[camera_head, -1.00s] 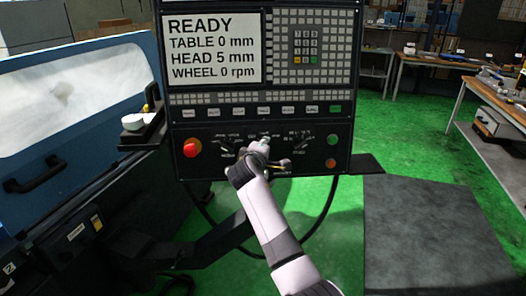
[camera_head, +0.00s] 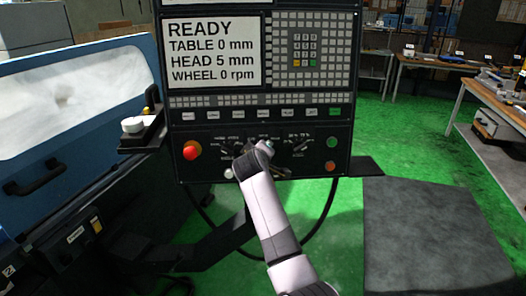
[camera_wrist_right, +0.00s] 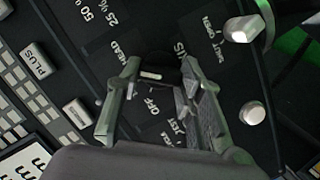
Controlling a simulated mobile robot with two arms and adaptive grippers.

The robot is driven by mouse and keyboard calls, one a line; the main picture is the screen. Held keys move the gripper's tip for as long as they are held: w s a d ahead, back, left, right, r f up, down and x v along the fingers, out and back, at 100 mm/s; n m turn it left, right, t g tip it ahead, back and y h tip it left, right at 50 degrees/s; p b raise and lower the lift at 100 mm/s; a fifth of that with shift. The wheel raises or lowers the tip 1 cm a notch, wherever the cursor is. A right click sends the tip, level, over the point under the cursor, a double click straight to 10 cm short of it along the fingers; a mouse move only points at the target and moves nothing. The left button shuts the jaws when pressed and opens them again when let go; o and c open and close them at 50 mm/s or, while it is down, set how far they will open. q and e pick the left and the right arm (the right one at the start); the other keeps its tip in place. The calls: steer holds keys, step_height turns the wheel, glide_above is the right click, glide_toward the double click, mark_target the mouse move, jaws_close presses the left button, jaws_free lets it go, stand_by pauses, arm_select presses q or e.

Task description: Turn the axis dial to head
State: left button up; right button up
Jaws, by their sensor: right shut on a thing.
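The axis dial (camera_wrist_right: 163,66) is a dark knob in the right wrist view, among the labels HEAD, OFF and AXIS. A pale mark shows on its left part; I cannot tell exactly which label it points at. My right gripper (camera_wrist_right: 160,72) is shut on the dial, with a finger on each side. In the head view my right gripper (camera_head: 256,151) is at the middle of the control panel (camera_head: 312,175), and my wrist hides the dial. My left gripper is not in view.
A row of keys (camera_head: 263,114) runs above.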

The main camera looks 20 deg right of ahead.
steer(key=shift+f, duration=0.2)
steer(key=o, duration=0.9)
steer(key=shift+o, duration=1.3)
steer(key=shift+r, duration=0.1)
steer(key=v, duration=0.7)
steer(key=shift+s, duration=0.25)
steer(key=shift+a+r, duration=0.1)
steer(key=shift+a, duration=0.05)
